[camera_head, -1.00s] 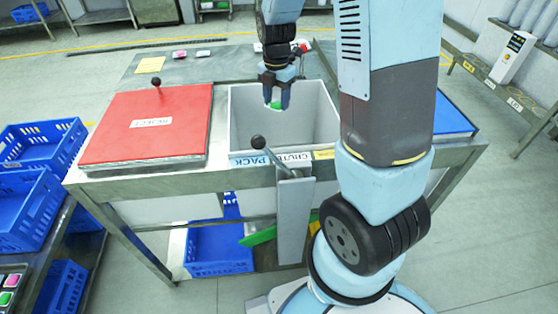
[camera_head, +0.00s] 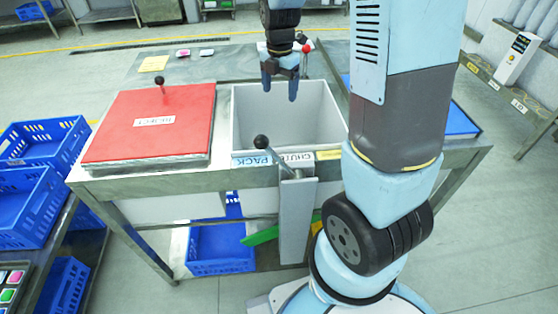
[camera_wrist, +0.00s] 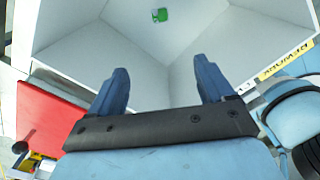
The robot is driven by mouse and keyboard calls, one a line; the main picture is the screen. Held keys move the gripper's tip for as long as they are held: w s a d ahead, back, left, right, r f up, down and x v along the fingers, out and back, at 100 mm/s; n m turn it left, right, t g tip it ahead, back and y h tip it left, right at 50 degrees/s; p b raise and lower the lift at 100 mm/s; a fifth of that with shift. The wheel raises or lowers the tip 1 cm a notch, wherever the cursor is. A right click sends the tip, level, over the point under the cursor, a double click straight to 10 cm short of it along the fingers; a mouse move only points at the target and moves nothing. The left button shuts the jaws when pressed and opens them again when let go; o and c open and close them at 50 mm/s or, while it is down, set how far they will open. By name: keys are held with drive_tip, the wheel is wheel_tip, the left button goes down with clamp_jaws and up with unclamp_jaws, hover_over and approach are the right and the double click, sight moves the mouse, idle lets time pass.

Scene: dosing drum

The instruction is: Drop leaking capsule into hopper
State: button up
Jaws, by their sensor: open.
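My gripper (camera_head: 279,90) is open and empty above the pale open-topped hopper (camera_head: 318,138), near its back edge in the head view. In the wrist view the spread fingers of my gripper (camera_wrist: 160,66) hang over the hopper (camera_wrist: 215,30). A small green capsule (camera_wrist: 159,15) lies low inside the hopper, beyond the fingertips and apart from them. The hopper's front wall hides it in the head view. I cannot tell from here whether it is leaking.
A red lid labelled REJECT (camera_head: 150,121) covers the bin left of the hopper. A black-knobbed lever (camera_head: 261,142) stands at the front by the chute labels. Blue crates (camera_head: 45,140) stand at the left. Two small capsules (camera_head: 183,53) lie on the back surface.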

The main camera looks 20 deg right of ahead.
wheel_tip(320, 180, up, 10)
drive_tip(key=shift+r, duration=0.15)
idle(0.6)
drive_tip(key=s+r+m+t, duration=0.2)
drive_tip(key=s+r+m, duration=0.2)
drive_tip(key=s+m, duration=0.7)
drive_tip(key=s+d+r+m+t, duration=0.1)
drive_tip(key=s+r+m+t, duration=0.2)
drive_tip(key=s+m, duration=0.8)
drive_tip(key=shift+s+d+r+m+t, duration=0.2)
drive_tip(key=shift+s+r+m+t, duration=0.15)
drive_tip(key=shift+r+m, duration=1.2)
drive_tip(key=shift+f+m, duration=0.35)
